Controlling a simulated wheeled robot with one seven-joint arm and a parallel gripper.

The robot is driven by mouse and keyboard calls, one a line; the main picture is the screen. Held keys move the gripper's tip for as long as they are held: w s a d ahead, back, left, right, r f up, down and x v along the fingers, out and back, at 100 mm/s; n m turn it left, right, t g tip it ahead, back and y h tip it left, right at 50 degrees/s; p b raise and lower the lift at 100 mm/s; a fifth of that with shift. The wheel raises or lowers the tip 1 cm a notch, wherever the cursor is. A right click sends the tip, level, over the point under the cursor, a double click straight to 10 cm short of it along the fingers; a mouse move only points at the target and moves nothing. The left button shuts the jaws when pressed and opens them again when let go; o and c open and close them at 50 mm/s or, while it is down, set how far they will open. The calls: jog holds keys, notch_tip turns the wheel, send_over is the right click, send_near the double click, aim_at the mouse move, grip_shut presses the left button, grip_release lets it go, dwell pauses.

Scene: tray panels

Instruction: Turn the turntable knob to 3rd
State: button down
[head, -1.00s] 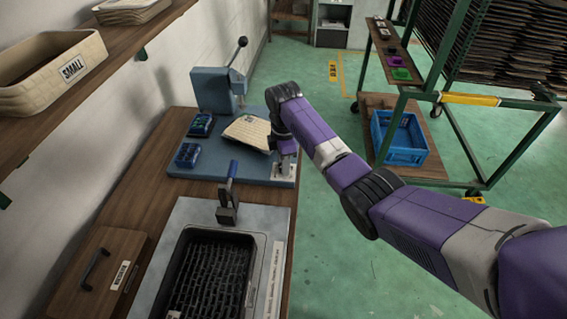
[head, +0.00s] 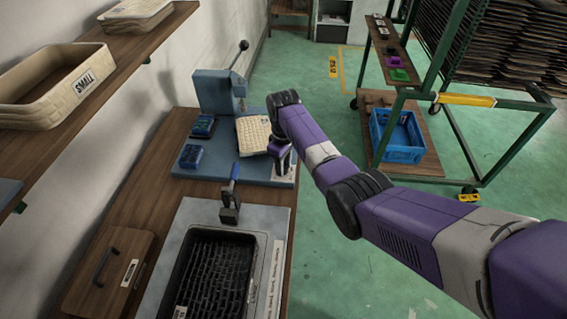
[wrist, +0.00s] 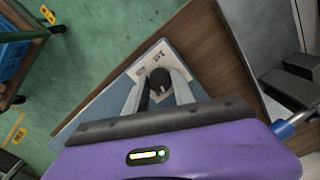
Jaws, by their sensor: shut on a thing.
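In the wrist view, my gripper (wrist: 160,88) points down at a small dark round knob (wrist: 160,76). Its two grey fingers are closed on either side of the knob. The knob sits on a light label plate (wrist: 148,60) at the corner of a blue-grey board; some of the plate's marking shows, but I cannot read the setting. In the head view, my gripper (head: 281,168) is at the right edge of the blue-grey board (head: 222,178), and the knob is hidden behind it. A beige tray panel (head: 252,136) lies on the board just left of my gripper.
A blue lever press (head: 213,92) stands at the back of the board, with two dark blue blocks (head: 190,157) at left. A black basket (head: 212,270) in a grey frame and an upright blue-handled lever (head: 230,200) are nearer. Green floor lies right of the bench.

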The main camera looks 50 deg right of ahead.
jog(key=shift+m+p, duration=0.3)
jog(key=shift+m, duration=1.4)
jog(key=c, duration=1.1)
grip_release()
jog(key=shift+o, duration=0.2)
jog(key=shift+r, duration=3.9)
